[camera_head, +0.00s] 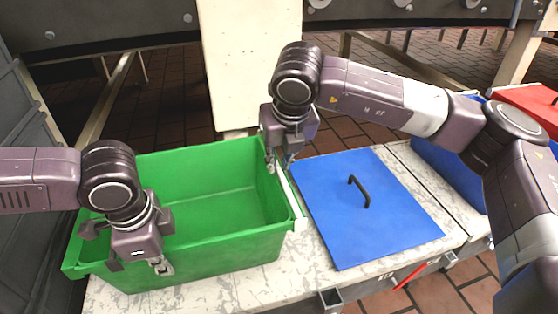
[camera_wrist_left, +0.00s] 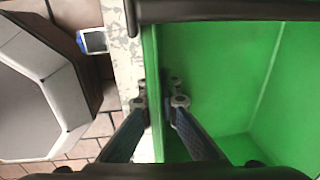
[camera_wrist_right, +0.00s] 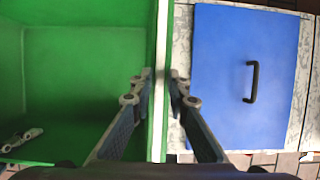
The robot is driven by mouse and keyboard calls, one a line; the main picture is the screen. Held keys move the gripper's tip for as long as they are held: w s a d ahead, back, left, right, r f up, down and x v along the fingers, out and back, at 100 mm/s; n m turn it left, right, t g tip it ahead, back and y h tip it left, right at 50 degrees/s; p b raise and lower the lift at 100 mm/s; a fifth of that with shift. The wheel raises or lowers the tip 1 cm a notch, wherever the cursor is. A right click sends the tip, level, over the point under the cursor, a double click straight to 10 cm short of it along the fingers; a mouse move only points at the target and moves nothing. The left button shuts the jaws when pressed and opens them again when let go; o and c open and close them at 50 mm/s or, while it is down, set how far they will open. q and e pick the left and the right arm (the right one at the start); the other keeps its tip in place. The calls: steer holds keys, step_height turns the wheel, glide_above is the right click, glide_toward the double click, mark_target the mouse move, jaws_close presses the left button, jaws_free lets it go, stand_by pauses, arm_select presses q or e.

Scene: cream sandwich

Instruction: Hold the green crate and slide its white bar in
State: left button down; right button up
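The green crate (camera_head: 215,200) stands open and upright on a marbled table. Its white bar (camera_head: 292,201) runs along the top of the right wall, with its front end at the front right corner. My left gripper (camera_head: 145,262) is at the front wall near the left corner; in the left wrist view its fingers (camera_wrist_left: 160,101) close in on both sides of the green wall. My right gripper (camera_head: 281,162) is at the back part of the right wall. In the right wrist view its fingers (camera_wrist_right: 161,88) flank the rim and white bar (camera_wrist_right: 161,55) closely.
A blue lid (camera_head: 345,215) with a black handle lies right of the crate. The table edge (camera_head: 225,298) and a red handle (camera_head: 411,276) are at the front. A pale post (camera_head: 245,55) stands behind the crate. A red crate (camera_head: 530,105) is at far right.

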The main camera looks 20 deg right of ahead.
jaws_close()
steer(key=shift+a, duration=0.1)
steer(key=a, duration=0.8)
steer(key=shift+a, duration=0.2)
steer(key=shift+o, duration=1.8)
jaws_free()
steer(key=shift+o, duration=0.3)
steer(key=shift+r, duration=0.1)
